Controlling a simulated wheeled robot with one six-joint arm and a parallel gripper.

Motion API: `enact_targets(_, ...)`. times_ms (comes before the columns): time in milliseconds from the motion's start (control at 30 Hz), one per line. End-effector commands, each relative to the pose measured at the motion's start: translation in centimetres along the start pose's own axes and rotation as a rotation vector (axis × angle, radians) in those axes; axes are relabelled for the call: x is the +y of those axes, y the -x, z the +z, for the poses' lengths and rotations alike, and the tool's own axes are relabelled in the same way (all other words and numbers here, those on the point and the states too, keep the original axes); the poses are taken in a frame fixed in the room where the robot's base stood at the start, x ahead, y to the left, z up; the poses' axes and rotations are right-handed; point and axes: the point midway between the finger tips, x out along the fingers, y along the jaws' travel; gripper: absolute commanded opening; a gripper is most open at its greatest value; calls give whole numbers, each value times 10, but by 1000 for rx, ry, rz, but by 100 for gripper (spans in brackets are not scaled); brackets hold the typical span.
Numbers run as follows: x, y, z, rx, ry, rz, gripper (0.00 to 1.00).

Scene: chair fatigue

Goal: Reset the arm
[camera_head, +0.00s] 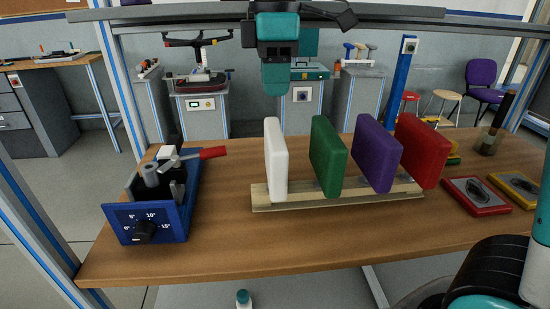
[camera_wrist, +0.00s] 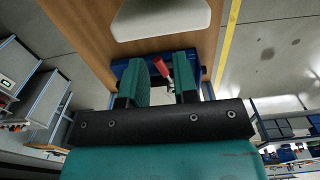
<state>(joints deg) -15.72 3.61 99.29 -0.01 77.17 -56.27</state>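My gripper (camera_head: 275,78) hangs at the top centre of the head view, pointing down, well above the bench and the white pad. In the wrist view, its two teal fingers (camera_wrist: 163,68) stand apart with nothing between them. A white pad (camera_head: 275,160) stands upright in a wooden rack (camera_head: 340,194), with a green pad (camera_head: 327,157), a purple pad (camera_head: 375,153) and a red pad (camera_head: 422,150) to its right. The white pad also shows at the top of the wrist view (camera_wrist: 160,18).
A blue fixture (camera_head: 180,220) with a dial and a red-handled lever (camera_head: 212,153) sits at the bench's left end. A red tray (camera_head: 475,208) and a yellow tray (camera_head: 522,190) lie at the right. The wooden bench (camera_head: 260,250) is clear in front of the rack.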

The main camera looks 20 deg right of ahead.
Motion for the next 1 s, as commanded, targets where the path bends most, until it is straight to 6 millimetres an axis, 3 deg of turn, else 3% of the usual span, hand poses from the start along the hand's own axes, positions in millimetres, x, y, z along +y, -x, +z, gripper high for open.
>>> enact_targets(200, 1, 39, 0, 2, 0, 3, 27)
enact_targets(500, -1, 51, 0, 1, -2, 1, 27)
enact_targets(633, -11, 39, 3, 16, -28, 13, 27)
enact_targets(767, -37, 12, 7, 61, -90, 31, 27)
enact_targets(833, -56, -7, 10, 99, -134, 33, 27)
enact_targets(1000, -111, -30, 10, 206, -258, -23, 27)
